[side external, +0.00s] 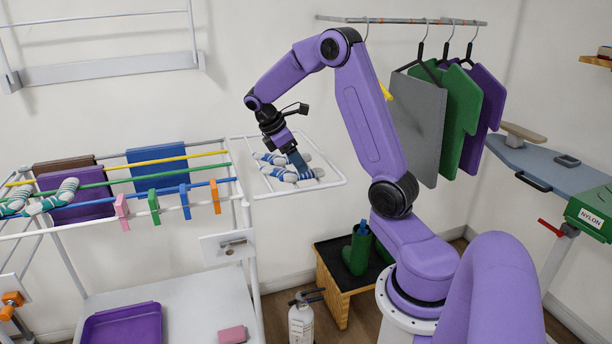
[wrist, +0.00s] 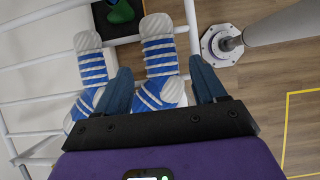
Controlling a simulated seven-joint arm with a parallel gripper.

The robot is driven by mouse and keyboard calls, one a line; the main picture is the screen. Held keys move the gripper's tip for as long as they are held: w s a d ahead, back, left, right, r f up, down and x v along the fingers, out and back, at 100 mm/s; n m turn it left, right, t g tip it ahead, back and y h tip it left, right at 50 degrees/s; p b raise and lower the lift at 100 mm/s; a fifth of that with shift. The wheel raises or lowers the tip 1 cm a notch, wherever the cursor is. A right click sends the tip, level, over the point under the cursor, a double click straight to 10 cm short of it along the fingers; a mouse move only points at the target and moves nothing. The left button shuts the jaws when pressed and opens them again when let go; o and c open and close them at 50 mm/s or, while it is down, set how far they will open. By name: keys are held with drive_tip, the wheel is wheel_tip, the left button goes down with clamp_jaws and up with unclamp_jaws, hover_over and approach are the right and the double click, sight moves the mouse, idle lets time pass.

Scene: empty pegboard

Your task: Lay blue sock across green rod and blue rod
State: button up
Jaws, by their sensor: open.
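Blue-and-white striped socks lie on the white side wing (side external: 335,182) of the drying rack. My gripper (side external: 298,165) is low over them, pointing down. In the wrist view, one blue sock (wrist: 160,55) lies between the open fingers of my gripper (wrist: 160,72), with no clear contact. A second blue sock (wrist: 91,60) lies left of the left finger. The green rod (side external: 120,182) crosses the rack's left part. The blue rod (side external: 168,188) appears nearer the front, partly covered by pegs.
Teal-striped socks (side external: 52,197) hang at the rack's left end. A yellow rod (side external: 205,154) runs behind the green one. A clothes rail (side external: 400,20) stands behind my arm.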

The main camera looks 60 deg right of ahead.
drive_tip(key=shift+x, duration=2.5)
drive_tip(key=c, duration=0.8)
wheel_tip(320, 180, up, 9)
drive_tip(key=shift+r, duration=0.1)
drive_tip(key=shift+c, duration=0.2)
drive_tip(key=shift+w+a, duration=0.1)
drive_tip(key=w+a+n+t, duration=0.3)
drive_tip(key=w+a+n, duration=0.3)
drive_tip(key=w, duration=0.6)
drive_tip(key=w+a+f+n+t, duration=0.1)
drive_tip(key=w+a+n+t, duration=0.2)
drive_tip(key=w, duration=0.9)
drive_tip(key=w+a+n+t+y, duration=0.1)
drive_tip(key=w+a+n+t, duration=0.2)
drive_tip(key=w+a+n, duration=0.7)
drive_tip(key=shift+w+f, duration=0.4)
drive_tip(key=shift+w, duration=0.85)
